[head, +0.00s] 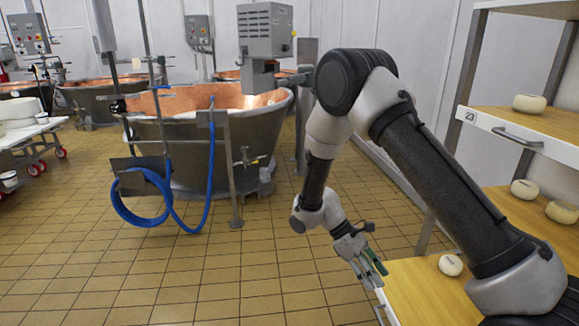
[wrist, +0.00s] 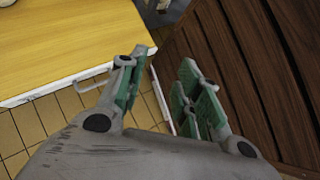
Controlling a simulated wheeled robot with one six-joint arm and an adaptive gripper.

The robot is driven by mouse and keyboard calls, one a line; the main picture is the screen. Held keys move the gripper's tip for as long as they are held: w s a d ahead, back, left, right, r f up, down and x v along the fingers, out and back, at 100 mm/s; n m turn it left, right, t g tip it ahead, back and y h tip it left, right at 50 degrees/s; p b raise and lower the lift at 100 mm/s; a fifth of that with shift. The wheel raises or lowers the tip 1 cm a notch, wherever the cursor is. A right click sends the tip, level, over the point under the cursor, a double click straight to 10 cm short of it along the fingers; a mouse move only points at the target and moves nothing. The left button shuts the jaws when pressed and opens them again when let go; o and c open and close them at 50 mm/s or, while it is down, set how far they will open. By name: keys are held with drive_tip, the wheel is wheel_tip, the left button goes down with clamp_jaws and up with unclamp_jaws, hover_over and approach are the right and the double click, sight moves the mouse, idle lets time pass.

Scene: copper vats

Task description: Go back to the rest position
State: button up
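My gripper (head: 372,268) hangs at the end of my bent arm in the head view, pointing down beside the left edge of the lowest wooden shelf (head: 425,293).
Cheeses (head: 451,265) sit on the lowest shelf and on the middle shelf (head: 507,207). A cheese (head: 529,103) is on the upper shelf. A copper vat (head: 190,145) with a blue hose (head: 130,212) stands left. The tiled floor (head: 270,265) between is clear.

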drive_tip(key=s+d+r+m+t+y, duration=0.2)
drive_tip(key=s+d+r+m+t, duration=0.1)
drive_tip(key=r, duration=0.8)
drive_tip(key=s+d+r+m+t+y, duration=0.3)
drive_tip(key=s+d+r+m+t, duration=0.1)
drive_tip(key=r, duration=0.8)
drive_tip(key=s+d+r+m+t+y, duration=0.2)
drive_tip(key=s+d+r+m, duration=0.3)
drive_tip(key=s+r, duration=0.4)
wheel_tip(320, 180, up, 3)
drive_tip(key=shift+d+f+t+y, duration=0.1)
drive_tip(key=shift+d+t+y, duration=0.2)
drive_tip(key=shift+d+t, duration=0.45)
